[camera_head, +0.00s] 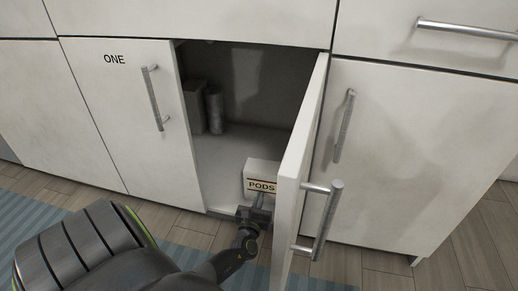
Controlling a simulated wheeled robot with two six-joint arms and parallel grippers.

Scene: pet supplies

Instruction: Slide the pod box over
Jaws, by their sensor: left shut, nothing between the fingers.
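The pod box (261,174), a small white box labelled PODS, sits at the front right of the open cabinet's floor (222,178). The open cabinet door (296,163) stands just to its right and hides part of that side. My left gripper (260,203) is shut, with nothing held, right in front of the box's lower front. Its tip is at or very near the box; I cannot tell whether they touch. My right gripper is not in view.
A grey box (194,107) and a cylindrical can (214,110) stand at the cabinet's back left. The cabinet floor left of the pod box is clear. The closed door marked ONE (115,120) is on the left. The open door's bar handle (328,220) sticks out at the right.

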